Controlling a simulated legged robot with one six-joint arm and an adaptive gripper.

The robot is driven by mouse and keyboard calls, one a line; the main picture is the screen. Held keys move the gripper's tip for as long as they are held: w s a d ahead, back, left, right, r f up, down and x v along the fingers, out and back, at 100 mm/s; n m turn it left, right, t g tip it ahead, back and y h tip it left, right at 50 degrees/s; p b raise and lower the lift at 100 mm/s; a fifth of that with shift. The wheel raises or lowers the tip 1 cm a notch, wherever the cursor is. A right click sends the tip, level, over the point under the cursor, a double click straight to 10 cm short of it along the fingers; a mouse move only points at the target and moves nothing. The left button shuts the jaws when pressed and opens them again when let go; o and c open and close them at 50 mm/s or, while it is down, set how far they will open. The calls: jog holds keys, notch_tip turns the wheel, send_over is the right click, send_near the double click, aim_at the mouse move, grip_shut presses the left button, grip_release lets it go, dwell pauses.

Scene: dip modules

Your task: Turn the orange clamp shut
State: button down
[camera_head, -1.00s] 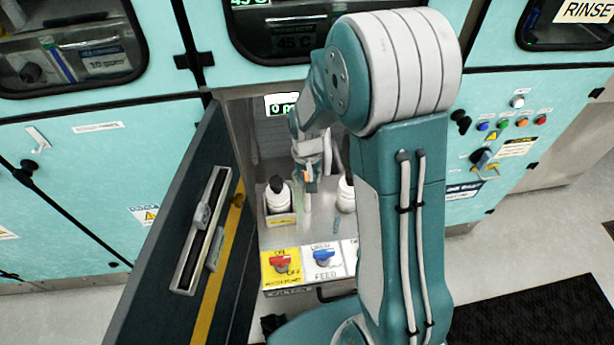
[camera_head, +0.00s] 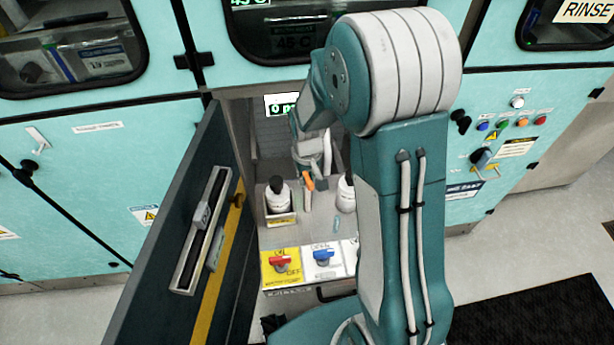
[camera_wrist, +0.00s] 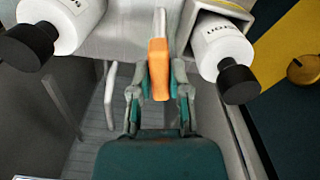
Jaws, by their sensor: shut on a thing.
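The orange clamp (camera_wrist: 159,70) shows in the wrist view as an orange handle on a pale stem. My gripper (camera_wrist: 159,92) is shut on the orange clamp, with one teal-padded finger on each side of it. In the head view the clamp (camera_head: 308,181) is a small orange piece at the tip of my gripper (camera_head: 309,174), tilted, inside the open compartment between two white bottles. My arm hides part of the compartment's right side.
White bottles with black caps stand left (camera_head: 277,196) and right (camera_head: 346,194) of the clamp. A red valve (camera_head: 281,262) and a blue valve (camera_head: 323,256) sit on the front panel. The open dark door (camera_head: 180,240) bounds the left side.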

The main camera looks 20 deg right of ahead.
jog(key=n, duration=1.1)
jog(key=shift+s, duration=0.1)
jog(key=shift+n, duration=2.1)
jog(key=c, duration=0.6)
grip_release()
jog(key=shift+f, duration=0.1)
